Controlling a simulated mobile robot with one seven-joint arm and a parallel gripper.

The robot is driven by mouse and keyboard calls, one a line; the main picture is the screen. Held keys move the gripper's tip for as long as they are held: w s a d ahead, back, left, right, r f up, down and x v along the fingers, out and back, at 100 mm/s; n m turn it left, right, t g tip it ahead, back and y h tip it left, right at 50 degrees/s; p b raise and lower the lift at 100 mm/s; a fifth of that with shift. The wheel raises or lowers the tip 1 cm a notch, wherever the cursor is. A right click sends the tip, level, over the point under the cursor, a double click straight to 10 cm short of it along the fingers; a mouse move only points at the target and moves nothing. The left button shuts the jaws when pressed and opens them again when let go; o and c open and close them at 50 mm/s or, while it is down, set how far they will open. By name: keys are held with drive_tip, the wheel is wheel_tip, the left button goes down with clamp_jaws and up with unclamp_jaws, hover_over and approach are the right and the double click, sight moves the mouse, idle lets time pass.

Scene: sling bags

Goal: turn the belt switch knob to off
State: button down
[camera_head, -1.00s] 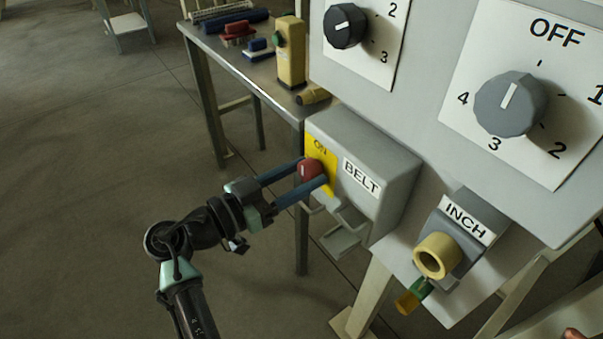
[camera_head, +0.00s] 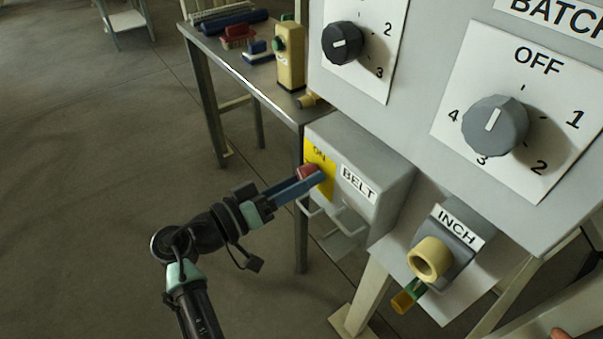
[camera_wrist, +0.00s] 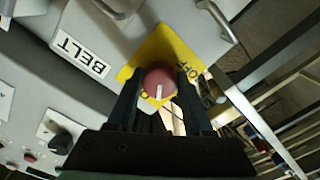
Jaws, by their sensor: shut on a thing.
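The belt switch is a grey box (camera_head: 385,205) labelled BELT, with a yellow plate (camera_head: 317,158) and a red knob (camera_head: 308,173) on its left side. The plate reads ON near its top in the head view. My gripper (camera_head: 312,183) is shut on the knob, its blue fingers nearly in line from the head camera. In the wrist view my gripper (camera_wrist: 160,88) has a dark finger on each side of the red knob (camera_wrist: 157,77). The knob's white mark points down in that picture. OFF shows on the yellow plate (camera_wrist: 150,52) right of the knob; the lettering at lower left is partly hidden.
A grey panel with a black dial (camera_head: 343,43) and a grey dial (camera_head: 495,125) rises above the box. A yellow INCH collar (camera_head: 430,258) is at lower right. A metal table (camera_head: 225,57) with several objects stands behind. Open floor lies left.

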drive_tip(key=n+p, duration=0.6)
drive_tip(key=n, duration=0.4)
drive_tip(key=shift+r, duration=0.1)
drive_tip(key=shift+n, duration=0.4)
drive_tip(key=shift+c, duration=1.5)
unclamp_jaws()
drive_tip(key=shift+s, duration=0.1)
drive_tip(key=v, duration=1.3)
